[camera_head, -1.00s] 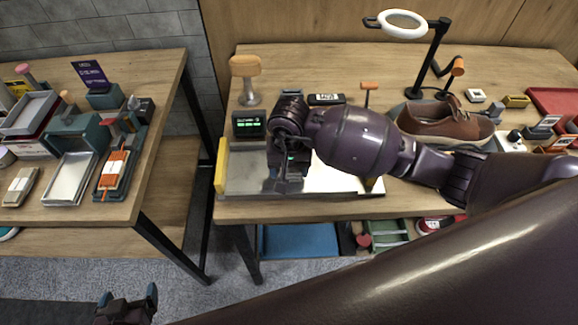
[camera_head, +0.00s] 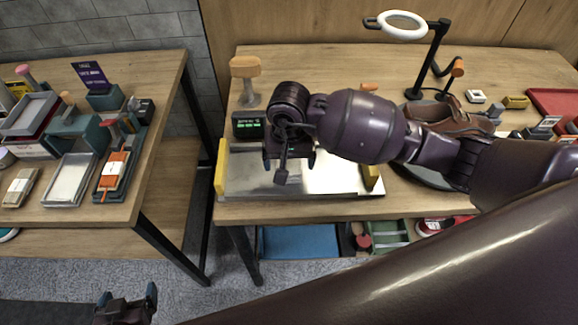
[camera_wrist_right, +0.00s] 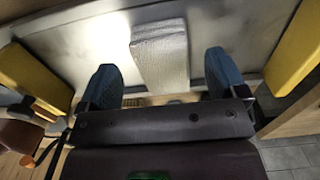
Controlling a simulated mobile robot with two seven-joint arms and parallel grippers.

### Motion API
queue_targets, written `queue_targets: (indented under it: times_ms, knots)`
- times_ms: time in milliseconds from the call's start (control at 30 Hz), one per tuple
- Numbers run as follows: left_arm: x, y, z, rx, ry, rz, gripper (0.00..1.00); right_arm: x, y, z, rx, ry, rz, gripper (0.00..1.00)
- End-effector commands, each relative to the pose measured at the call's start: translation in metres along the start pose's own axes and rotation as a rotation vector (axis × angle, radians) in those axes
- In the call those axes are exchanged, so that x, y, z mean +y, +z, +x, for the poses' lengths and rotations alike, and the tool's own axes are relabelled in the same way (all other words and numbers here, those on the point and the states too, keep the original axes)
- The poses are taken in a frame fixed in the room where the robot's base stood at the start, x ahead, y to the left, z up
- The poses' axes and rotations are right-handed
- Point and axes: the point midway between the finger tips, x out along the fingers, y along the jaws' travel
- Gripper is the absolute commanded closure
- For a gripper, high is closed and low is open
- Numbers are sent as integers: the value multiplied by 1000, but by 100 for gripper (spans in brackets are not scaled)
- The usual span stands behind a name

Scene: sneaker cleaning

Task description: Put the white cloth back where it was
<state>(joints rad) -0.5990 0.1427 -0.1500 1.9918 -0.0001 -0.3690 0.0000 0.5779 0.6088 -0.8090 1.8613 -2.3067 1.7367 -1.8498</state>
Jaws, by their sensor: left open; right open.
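The white cloth (camera_wrist_right: 160,55) looks like a pale, textured folded strip in the right wrist view. It lies on a shiny metal plate (camera_head: 335,182), between my right gripper's two blue fingers and a little beyond them, with gaps on both sides. My right gripper (camera_head: 289,160) is open over the plate's left half, and it also shows in the right wrist view (camera_wrist_right: 163,78). In the head view the gripper hides the cloth. My left gripper (camera_head: 126,298) is open and empty at the bottom left, in front of the tables and low over the floor.
Yellow blocks (camera_head: 220,167) (camera_head: 371,175) flank the plate. A small display (camera_head: 249,124) and a wooden-topped stand (camera_head: 246,72) are behind it. A brown shoe (camera_head: 455,118) and a ring lamp (camera_head: 402,22) stand to the right. A side table (camera_head: 155,105) with trays is at left.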

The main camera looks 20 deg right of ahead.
Motion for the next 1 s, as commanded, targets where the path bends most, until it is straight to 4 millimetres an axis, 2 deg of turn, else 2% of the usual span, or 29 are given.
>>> queue_targets:
  times_ms: [33,200,400,600,1000]
  knots:
    - [0,1,0,0,0,0,9,0,-1,-12,6,0,-3,9]
    - [0,2,1,-2,0,0,9,0,-1,-44,5,0,-2,9]
    - [0,4,1,-3,0,0,9,0,-1,-72,3,0,0,9]
    - [0,5,1,-6,0,0,9,0,0,-84,1,0,0,9]
    - [0,7,0,-9,-1,-1,9,0,0,-85,0,0,0,9]
